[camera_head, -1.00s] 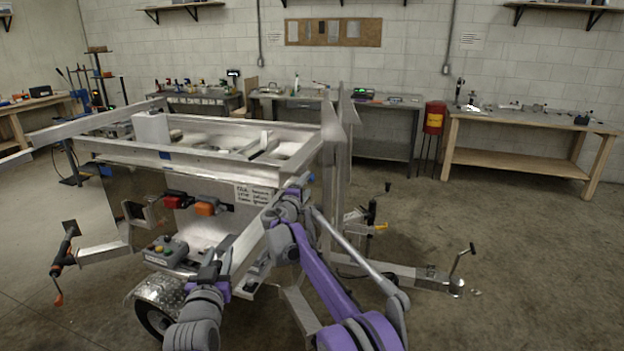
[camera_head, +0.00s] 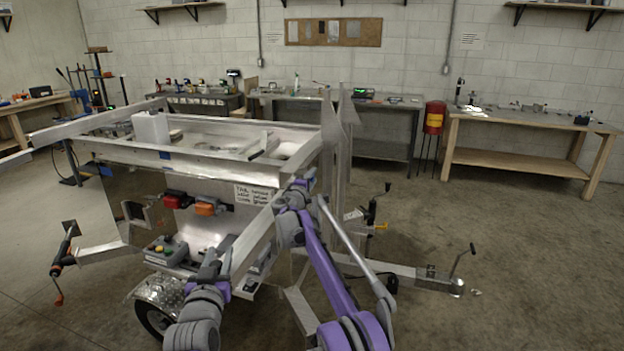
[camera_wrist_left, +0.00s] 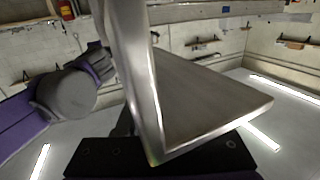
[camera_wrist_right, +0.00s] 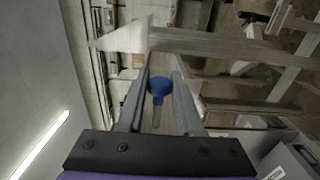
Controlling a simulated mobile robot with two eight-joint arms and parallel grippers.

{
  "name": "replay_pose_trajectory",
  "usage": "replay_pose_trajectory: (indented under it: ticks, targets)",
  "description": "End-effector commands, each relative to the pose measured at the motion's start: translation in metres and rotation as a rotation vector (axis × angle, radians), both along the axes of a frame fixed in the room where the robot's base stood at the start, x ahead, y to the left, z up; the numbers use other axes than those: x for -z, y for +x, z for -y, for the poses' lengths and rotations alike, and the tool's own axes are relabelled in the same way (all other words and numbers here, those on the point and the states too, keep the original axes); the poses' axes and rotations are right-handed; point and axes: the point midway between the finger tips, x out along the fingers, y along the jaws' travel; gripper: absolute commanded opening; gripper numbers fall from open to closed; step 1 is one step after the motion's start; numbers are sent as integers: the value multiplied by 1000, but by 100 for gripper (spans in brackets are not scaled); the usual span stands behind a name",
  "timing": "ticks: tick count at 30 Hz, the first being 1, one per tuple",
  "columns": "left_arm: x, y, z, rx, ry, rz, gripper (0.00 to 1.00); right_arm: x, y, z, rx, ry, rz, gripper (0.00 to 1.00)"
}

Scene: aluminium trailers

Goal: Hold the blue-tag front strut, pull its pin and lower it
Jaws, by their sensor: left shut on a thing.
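The front strut (camera_head: 252,240) is a bare aluminium bar slanting across the trailer's near front corner. My left gripper (camera_head: 222,272) is shut on it low down. In the left wrist view the strut (camera_wrist_left: 142,85) rises large from the jaws and hides the fingertips. My right gripper (camera_head: 305,184) is high near the strut's upper end; in the right wrist view its jaws (camera_wrist_right: 158,92) are apart, one on each side of a pin with a round blue head (camera_wrist_right: 158,86). Contact with the head is unclear. I cannot make out a tag on the strut.
The trailer (camera_head: 200,155) fills the left middle, with a control box (camera_head: 166,250) and a handwritten sign (camera_head: 256,194) on its near side. The drawbar (camera_head: 420,279) reaches right. The floor (camera_head: 520,230) is clear at right, before a wooden bench (camera_head: 520,160).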

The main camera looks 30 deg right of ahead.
Motion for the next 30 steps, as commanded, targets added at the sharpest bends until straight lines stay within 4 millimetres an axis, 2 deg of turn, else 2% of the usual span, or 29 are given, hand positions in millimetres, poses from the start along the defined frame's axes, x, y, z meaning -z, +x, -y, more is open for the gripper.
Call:
replay_pose_trajectory:
  ticks: [1, 5, 30]
  targets:
    - [0, 0, 0, 0, 0, 1, 0, 0, 0, 0, 0, 0, 0, 23]
    - [0, 0, 0, 0, 0, 1, 0, 0, 0, 0, 0, 0, 0, 0]
    - [0, 0, 0, 0, 0, 1, 0, 0, 0, 0, 0, 0, 0, 0]
